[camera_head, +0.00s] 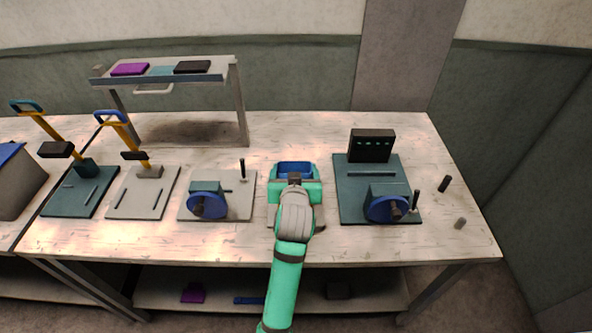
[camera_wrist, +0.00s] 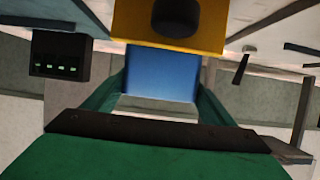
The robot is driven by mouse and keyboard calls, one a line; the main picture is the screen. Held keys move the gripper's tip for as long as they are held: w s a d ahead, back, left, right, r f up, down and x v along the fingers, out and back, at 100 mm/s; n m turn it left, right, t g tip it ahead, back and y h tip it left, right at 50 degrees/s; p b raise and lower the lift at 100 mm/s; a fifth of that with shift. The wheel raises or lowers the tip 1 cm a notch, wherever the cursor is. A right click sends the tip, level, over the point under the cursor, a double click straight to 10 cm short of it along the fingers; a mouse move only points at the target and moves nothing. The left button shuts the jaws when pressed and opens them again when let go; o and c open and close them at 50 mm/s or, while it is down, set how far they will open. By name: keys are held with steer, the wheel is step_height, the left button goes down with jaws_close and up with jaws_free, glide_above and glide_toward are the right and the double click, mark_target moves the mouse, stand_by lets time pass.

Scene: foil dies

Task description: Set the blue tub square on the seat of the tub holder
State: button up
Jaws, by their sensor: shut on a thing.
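The blue tub (camera_head: 295,167) shows in the head view between the green jaws of my gripper (camera_head: 295,178), at the middle of the bench. My gripper is shut on it. In the wrist view a blue face (camera_wrist: 160,72), most likely the tub's, shows between green side parts. A pale base plate (camera_head: 318,216) lies below my gripper, mostly hidden by the arm; it may be the tub holder's. The seat is hidden, and I cannot tell whether the tub touches it. A yellow part with a black knob (camera_wrist: 172,38) is close to the blue face in the wrist view.
A dark fixture (camera_head: 345,205) with a blue wheel and a black box (camera_head: 371,145) stands at right. A pale wheel fixture (camera_head: 227,212) stands at left. Lever presses (camera_head: 115,207) and a raised shelf (camera_head: 220,70) are farther left. Two small pegs (camera_head: 445,184) lie near the right edge.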

steer(key=shift+d+f, duration=0.1)
steer(key=o, duration=1)
steer(key=shift+o, duration=0.2)
steer(key=shift+r, duration=0.2)
steer(key=v, duration=1.2)
steer(key=shift+f, duration=0.15)
